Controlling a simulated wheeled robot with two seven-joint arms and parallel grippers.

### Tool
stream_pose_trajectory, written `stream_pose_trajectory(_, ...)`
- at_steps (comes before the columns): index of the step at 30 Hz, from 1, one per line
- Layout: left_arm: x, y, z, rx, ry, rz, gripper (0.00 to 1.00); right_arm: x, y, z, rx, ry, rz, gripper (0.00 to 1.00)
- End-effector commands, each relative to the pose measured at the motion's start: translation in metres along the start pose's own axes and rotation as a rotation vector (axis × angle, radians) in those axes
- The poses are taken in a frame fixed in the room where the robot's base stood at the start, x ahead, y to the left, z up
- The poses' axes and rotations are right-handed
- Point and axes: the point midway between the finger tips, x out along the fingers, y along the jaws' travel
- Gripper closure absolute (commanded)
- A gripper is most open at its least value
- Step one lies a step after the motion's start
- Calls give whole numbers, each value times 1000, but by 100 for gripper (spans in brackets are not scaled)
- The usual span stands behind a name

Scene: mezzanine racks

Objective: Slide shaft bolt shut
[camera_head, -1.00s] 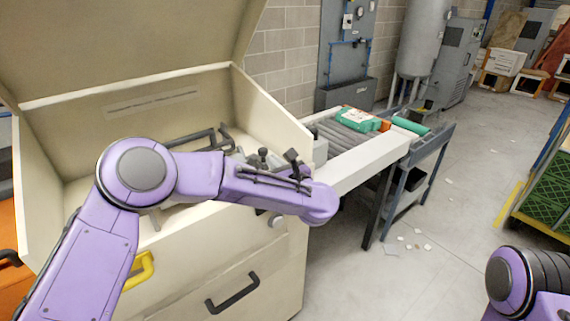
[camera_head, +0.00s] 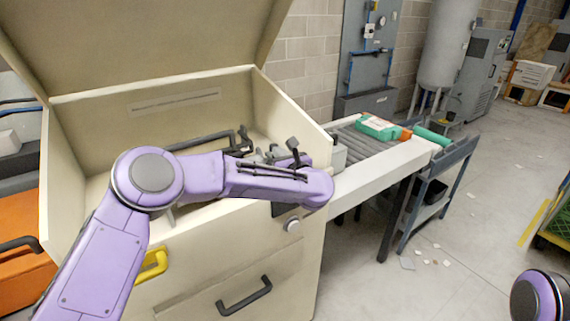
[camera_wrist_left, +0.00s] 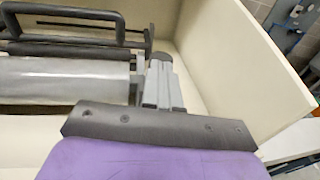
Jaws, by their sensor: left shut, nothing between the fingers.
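A dark bar with a raised handle (camera_head: 240,139) lies inside an open cream cabinet (camera_head: 290,115). In the left wrist view a dark looped handle (camera_wrist_left: 75,20) sits above a grey cylinder (camera_wrist_left: 65,80). I cannot tell for certain which part is the shaft bolt. My left gripper (camera_wrist_left: 160,85) is shut and empty, just right of the cylinder's end; I cannot tell whether they touch. In the head view my left arm crosses the cabinet's front rim and hides much of the inside. My right gripper is out of view; only part of my right arm shows.
The cabinet lid (camera_head: 140,40) stands raised behind. A roller conveyor (camera_head: 365,143) adjoins on the right. Floor at the right is mostly clear.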

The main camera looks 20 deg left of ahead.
Motion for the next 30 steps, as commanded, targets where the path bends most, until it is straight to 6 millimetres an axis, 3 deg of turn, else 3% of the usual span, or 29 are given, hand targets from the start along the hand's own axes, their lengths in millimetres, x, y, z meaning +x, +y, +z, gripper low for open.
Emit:
stream_pose_trajectory(11, -4, -1, 4, -6, -6, 3, 100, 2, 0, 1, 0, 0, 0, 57)
stream_pose_trajectory(17, -41, -13, 0, -2, -6, -10, 100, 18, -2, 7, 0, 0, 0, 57)
stream_pose_trajectory(24, -101, -14, 0, -2, -7, -12, 100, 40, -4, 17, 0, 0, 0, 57)
stream_pose_trajectory(30, -132, -14, 1, -2, -5, -11, 100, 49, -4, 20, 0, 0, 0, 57)
